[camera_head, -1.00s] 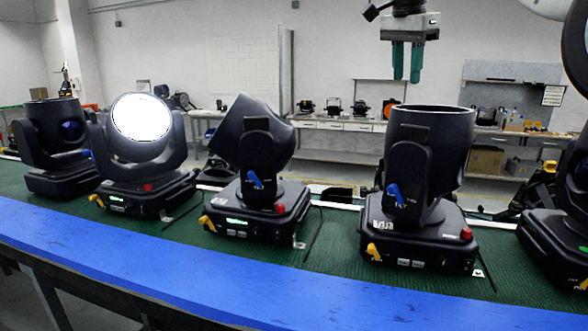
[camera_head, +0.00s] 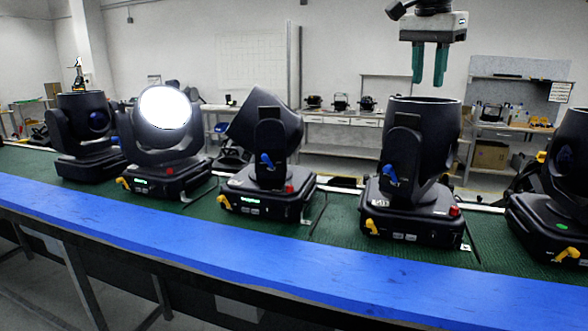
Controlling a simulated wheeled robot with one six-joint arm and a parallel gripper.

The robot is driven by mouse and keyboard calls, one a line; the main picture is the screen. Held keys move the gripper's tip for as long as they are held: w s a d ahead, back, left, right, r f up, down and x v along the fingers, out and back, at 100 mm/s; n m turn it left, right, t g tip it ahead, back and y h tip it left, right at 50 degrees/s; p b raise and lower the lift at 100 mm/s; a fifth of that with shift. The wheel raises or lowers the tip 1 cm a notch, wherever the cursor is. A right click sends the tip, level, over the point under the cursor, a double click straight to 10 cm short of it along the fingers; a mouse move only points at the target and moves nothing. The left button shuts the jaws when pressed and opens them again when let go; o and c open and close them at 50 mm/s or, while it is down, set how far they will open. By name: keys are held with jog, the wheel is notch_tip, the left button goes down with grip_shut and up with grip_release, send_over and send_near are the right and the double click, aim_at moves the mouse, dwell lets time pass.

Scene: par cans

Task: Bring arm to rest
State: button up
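My gripper (camera_head: 429,64) hangs at the top right, pointing down, with its two green fingers apart and nothing between them. It appears above the second par can from the right (camera_head: 412,150), a black moving head with its open end up. To the left stand a tilted par can (camera_head: 262,140), one with a bright white lit face (camera_head: 163,109), and a dark one (camera_head: 88,130) at the far left. Another par can (camera_head: 560,195) is partly cut off at the right edge.
The par cans stand in a row on a green-topped bench with a blue front edge (camera_head: 230,244). Behind are a white workbench (camera_head: 340,133) with several lamps and a shelf with a cardboard box (camera_head: 490,154).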

jog(key=s+f+n, duration=0.5)
jog(key=s+f, duration=0.9)
jog(key=s, duration=0.3)
jog(key=s+f+n+y, duration=0.1)
jog(key=s+f+n, duration=0.5)
jog(key=s+f, duration=0.9)
jog(key=shift+s+d+f+n+g+y, duration=0.2)
jog(key=shift+s+n+g+y, duration=0.15)
jog(key=shift+s, duration=0.8)
